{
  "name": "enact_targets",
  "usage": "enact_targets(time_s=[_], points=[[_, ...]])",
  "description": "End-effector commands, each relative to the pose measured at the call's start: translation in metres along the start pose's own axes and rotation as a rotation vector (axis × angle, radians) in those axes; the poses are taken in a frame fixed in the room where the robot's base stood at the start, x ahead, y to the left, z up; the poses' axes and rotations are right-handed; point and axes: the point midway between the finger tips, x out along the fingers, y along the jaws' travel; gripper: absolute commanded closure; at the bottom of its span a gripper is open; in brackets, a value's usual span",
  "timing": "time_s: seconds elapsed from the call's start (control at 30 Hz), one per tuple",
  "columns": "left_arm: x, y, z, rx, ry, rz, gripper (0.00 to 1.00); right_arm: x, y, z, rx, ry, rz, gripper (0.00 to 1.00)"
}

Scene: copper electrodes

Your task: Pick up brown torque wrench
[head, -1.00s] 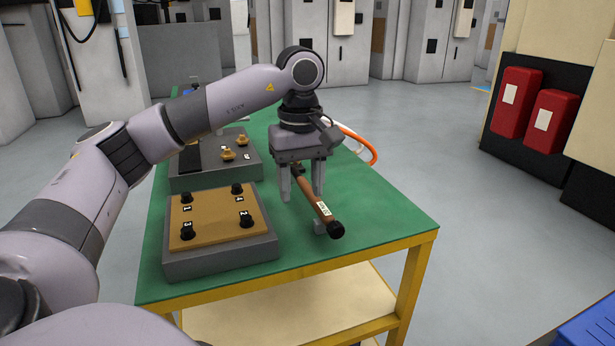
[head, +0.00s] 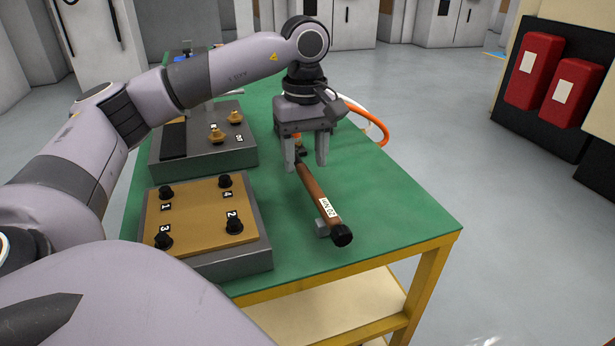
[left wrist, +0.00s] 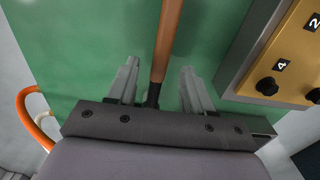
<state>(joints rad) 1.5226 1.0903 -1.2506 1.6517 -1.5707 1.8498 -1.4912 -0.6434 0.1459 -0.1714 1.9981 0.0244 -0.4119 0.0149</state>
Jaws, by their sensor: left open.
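The brown torque wrench (head: 318,193) lies on the green table with its black knob end toward the front and a white label near that end. Its far end is partly hidden by my left gripper. My left gripper (head: 307,167) is open, pointing down over the far part of the wrench. In the left wrist view the wrench shaft (left wrist: 169,40) runs between the two open fingers of the gripper (left wrist: 158,82), with visible gaps on both sides. My right gripper is not in view.
A grey box with a tan top and black numbered knobs (head: 203,218) stands left of the wrench. Another grey box with brass knobs (head: 203,140) sits behind it. An orange hose (head: 374,124) lies at the right back. The green table (head: 395,210) is bare right of the wrench.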

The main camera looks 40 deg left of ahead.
Motion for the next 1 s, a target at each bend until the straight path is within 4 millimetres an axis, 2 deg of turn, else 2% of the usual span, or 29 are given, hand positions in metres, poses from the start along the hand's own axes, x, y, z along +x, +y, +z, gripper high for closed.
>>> enact_targets(time_s=[0.2,0.3,0.57,0.63,0.73,1.0], points=[[0.033,-0.001,0.001,-0.001,-0.001,-0.002,0.49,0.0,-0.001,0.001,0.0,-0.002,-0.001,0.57],[0.043,-0.001,0.001,-0.001,0.0,-0.001,0.49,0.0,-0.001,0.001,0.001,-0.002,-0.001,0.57],[0.047,-0.001,0.0,-0.001,0.0,0.001,0.49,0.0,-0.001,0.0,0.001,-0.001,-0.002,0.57],[0.047,-0.001,0.0,-0.001,0.0,0.001,0.65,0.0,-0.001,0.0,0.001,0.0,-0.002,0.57],[0.047,-0.001,0.0,-0.001,0.0,0.001,0.98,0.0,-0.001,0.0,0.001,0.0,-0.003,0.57],[0.045,0.0,0.0,-0.001,0.0,0.003,1.0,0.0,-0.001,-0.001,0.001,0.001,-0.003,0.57]])
